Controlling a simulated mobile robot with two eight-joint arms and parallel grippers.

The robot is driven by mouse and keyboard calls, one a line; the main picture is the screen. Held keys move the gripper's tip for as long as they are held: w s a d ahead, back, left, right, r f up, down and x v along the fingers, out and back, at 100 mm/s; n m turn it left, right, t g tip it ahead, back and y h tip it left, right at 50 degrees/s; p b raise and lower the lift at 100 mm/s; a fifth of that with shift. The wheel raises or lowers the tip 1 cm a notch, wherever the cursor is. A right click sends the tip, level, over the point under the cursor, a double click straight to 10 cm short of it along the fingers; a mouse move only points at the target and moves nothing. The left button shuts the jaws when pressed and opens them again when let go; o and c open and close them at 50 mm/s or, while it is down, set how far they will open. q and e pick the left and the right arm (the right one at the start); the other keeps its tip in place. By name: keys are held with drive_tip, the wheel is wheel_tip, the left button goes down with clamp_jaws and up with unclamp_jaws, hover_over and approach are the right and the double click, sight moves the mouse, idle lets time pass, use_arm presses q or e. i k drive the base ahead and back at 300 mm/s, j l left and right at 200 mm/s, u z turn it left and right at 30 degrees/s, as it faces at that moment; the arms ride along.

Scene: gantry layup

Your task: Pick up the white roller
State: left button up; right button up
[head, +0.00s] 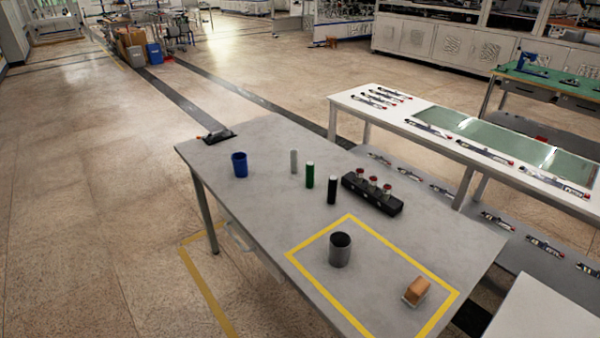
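A slim white roller (294,162) stands upright on the grey table (250,205), toward its far side. A green cylinder (310,175) and a black cylinder (332,190) of similar shape stand apart from it, in a diagonal row toward the lower right. A blue cup (239,164) stands to its left. Neither of my grippers shows in the head view.
A black rack (372,194) with red-topped items stands right of the cylinders. A grey cup (340,249) and an orange-brown block (416,291) sit inside a yellow taped rectangle. A small dark item (216,136) lies at the far left corner. A white table (400,130) stands behind.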

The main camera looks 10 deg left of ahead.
sight(294, 152)
drive_tip(key=i+j, duration=0.1)
drive_tip(key=j, duration=0.6)
drive_tip(key=i+j+z, duration=0.1)
drive_tip(key=j, duration=0.55)
drive_tip(key=i+j, duration=0.15)
drive_tip(key=i, duration=0.25)
drive_tip(key=i+j, duration=0.15)
drive_tip(key=i, duration=0.25)
drive_tip(key=i+l, duration=0.25)
drive_tip(key=i, duration=0.3)
drive_tip(key=z, duration=0.05)
